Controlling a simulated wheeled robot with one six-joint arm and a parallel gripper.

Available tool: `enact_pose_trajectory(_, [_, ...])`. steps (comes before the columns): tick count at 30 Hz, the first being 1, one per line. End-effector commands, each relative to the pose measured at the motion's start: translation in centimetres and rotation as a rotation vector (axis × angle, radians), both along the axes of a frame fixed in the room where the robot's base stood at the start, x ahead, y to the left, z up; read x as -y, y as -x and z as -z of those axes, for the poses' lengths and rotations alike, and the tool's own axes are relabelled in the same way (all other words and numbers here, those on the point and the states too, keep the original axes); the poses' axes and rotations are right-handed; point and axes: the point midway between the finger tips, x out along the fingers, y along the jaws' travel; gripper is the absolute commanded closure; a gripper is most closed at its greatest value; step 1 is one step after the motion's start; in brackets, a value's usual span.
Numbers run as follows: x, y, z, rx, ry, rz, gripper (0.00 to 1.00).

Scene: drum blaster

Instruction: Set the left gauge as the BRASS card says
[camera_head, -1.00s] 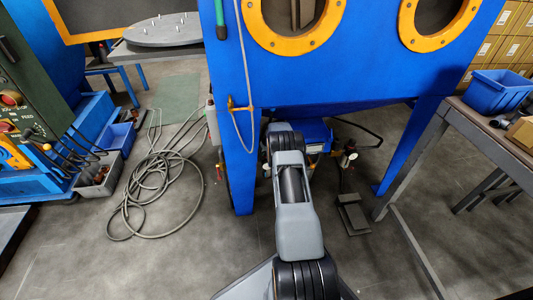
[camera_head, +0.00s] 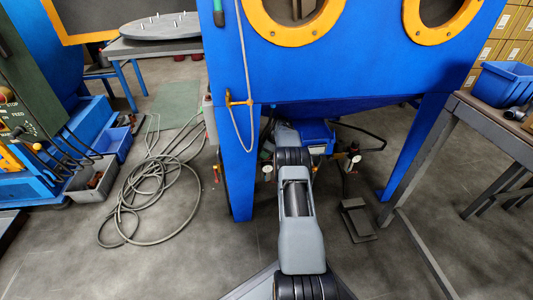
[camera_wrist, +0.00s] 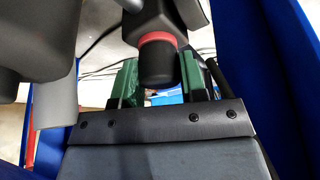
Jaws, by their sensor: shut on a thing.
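In the wrist view, the green fingers of my gripper (camera_wrist: 160,80) are on either side of a black knob (camera_wrist: 157,58) with a red ring, shut on it. In the head view my gripper is hidden behind my arm, under the blue cabinet. A small round gauge (camera_head: 268,170) shows just left of my arm, partly covered. Another white-faced gauge (camera_head: 355,158) stands to the right. Both dials are too small to read. I cannot make out the BRASS card in either view.
The blue cabinet (camera_head: 330,75) and its legs frame the low space around my arm. A foot pedal (camera_head: 357,218) is on the floor at right, near a bench (camera_head: 475,118). A coiled hose (camera_head: 155,195) lies on the floor at left.

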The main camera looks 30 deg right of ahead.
Motion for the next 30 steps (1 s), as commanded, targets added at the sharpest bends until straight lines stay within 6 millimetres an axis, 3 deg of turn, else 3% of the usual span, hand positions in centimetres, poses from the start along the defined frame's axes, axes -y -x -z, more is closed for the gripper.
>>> enact_pose_trajectory(23, [-0.08, -0.02, -0.01, -0.001, 0.000, -0.091, 0.85])
enact_pose_trajectory(24, [-0.07, -0.01, -0.01, -0.002, -0.001, -0.090, 0.58])
enact_pose_trajectory(30, [0.02, 0.03, -0.01, -0.001, 0.000, -0.089, 0.39])
